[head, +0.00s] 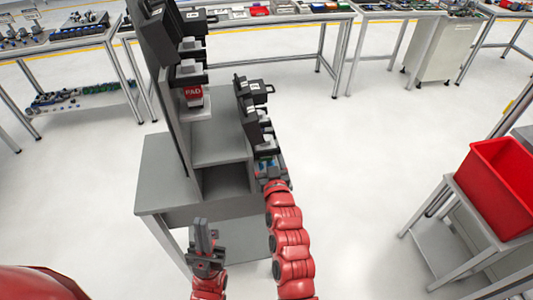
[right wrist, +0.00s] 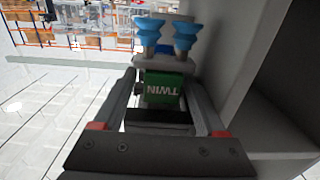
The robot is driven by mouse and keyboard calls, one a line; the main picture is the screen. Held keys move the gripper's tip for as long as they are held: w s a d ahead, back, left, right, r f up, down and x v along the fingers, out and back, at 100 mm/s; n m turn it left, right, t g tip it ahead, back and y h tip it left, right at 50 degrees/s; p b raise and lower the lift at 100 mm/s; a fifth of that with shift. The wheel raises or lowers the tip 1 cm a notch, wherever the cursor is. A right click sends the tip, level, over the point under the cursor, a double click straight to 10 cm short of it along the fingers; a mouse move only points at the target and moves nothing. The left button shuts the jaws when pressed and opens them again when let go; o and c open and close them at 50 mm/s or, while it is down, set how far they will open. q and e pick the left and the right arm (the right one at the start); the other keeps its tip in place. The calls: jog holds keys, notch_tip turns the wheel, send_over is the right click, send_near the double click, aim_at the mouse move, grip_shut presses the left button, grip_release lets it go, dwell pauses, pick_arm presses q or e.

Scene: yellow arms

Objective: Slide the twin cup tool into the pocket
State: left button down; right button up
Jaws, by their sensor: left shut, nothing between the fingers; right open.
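The twin cup tool (right wrist: 162,84) is a green block marked TWIN, seen upside down in the right wrist view, with two blue suction cups on it. My right gripper (right wrist: 163,98) is open, with one finger on each side of the tool. In the head view my right gripper (head: 270,172) is at the lower right end of the black tool holders (head: 252,112) on the grey stand, and the tool is mostly hidden. I cannot tell whether the tool sits in a pocket. My left gripper (head: 205,240) is shut and empty, in front of the stand.
The grey stand (head: 160,170) has an upright panel, shelves and a second column of holders with a red PAD tool (head: 193,92). A red bin (head: 498,180) stands on a cart at the right. Benches line the back. The floor between stand and cart is clear.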

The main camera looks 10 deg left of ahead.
jog(key=shift+s+a+f, duration=0.1)
jog(key=shift+f, duration=0.05)
jog(key=shift+s+f+b, duration=0.1)
jog(key=shift+s+b, duration=0.2)
jog(key=shift+s, duration=0.25)
jog(key=b+v, duration=0.2)
jog(key=v, duration=1.4)
jog(key=shift+d+r, duration=0.25)
